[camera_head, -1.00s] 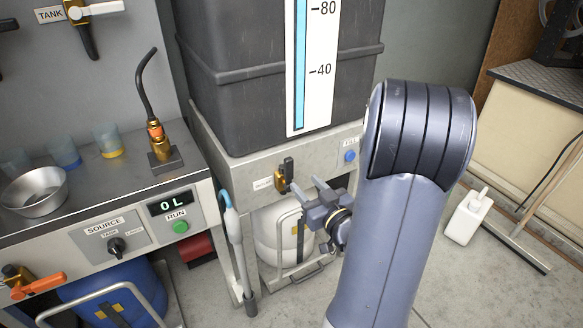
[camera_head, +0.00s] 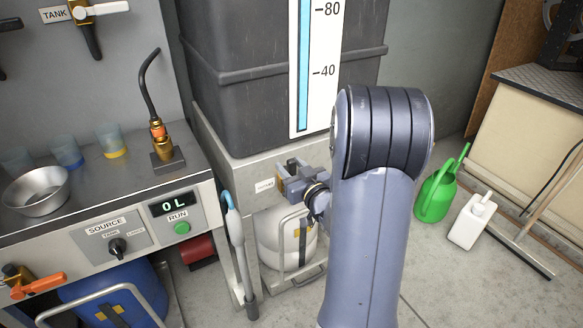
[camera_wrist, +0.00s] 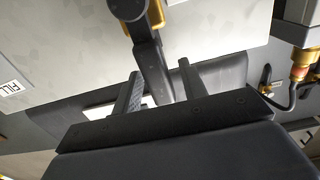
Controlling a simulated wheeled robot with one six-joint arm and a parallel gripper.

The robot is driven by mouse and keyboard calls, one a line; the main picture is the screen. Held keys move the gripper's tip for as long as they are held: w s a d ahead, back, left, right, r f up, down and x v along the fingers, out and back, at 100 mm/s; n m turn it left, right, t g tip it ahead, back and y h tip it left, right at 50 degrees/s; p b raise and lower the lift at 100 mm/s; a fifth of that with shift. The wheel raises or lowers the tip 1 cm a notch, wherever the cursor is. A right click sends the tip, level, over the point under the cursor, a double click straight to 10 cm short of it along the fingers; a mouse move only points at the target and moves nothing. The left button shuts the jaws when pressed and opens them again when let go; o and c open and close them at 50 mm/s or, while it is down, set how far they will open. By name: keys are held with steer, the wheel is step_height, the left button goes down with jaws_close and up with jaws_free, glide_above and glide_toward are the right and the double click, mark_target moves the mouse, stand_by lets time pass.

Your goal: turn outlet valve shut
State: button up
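The outlet valve shows in the wrist view as a brass body (camera_wrist: 156,14) with a dark lever (camera_wrist: 149,60) reaching toward my gripper. In the head view the valve is hidden behind my gripper (camera_head: 283,179), beside a small white label (camera_head: 265,185) on the stand front. In the wrist view my gripper (camera_wrist: 160,68) is open, and the lever lies between its two fingers with visible gaps on both sides. I cannot see contact with either finger.
The dark tank (camera_head: 240,90) with a level gauge (camera_head: 316,70) stands above. A white canister (camera_head: 280,240) sits below, with a grey-blue wand (camera_head: 235,240) at left. A green watering can (camera_head: 436,195) and white jug (camera_head: 472,220) stand on the floor at right.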

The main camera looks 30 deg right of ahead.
jaws_close()
